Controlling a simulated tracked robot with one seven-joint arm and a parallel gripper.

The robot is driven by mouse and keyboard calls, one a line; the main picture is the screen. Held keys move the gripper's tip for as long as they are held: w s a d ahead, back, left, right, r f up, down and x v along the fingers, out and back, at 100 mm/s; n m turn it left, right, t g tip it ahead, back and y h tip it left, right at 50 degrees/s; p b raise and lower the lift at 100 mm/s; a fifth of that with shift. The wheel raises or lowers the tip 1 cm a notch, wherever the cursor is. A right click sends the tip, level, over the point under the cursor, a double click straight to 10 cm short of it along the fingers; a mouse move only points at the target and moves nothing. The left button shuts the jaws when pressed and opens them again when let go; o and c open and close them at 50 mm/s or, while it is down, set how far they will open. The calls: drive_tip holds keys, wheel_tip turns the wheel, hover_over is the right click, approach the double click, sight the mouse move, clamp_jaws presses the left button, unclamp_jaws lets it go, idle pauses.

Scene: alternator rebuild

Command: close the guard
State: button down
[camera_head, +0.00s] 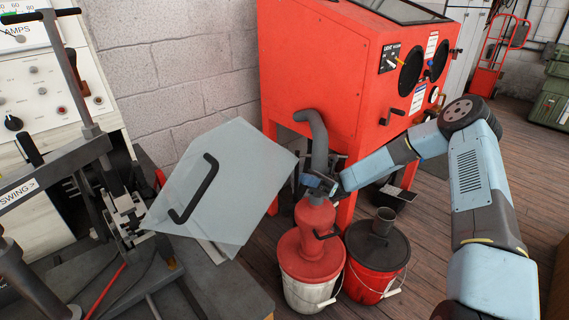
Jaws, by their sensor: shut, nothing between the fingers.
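The guard (238,178) is a pale, see-through panel with a black bar handle (194,188) on its face. It stands tilted, swung out to the right of the dark press-like machine (125,212) on the bench. My gripper (312,184) is at the end of my blue-grey arm, coming in from the right. It appears just right of the guard's right corner, away from the handle. The fingers are small and dark here, shut with nothing in them. I cannot tell whether they touch the guard's edge.
A red blast cabinet (330,75) stands behind against the block wall. Two lidded buckets, one white and red (308,262) and one red (378,262), stand on the floor below my gripper. A control panel (42,90) is at left. Wooden floor is open at right.

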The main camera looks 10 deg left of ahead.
drive_tip(key=s+a+r+y, duration=0.2)
drive_tip(key=s+a+r, duration=0.3)
drive_tip(key=r, duration=0.4)
drive_tip(key=shift+s+a+g, duration=0.15)
drive_tip(key=shift+a+g, duration=0.25)
drive_tip(key=shift+f, duration=0.1)
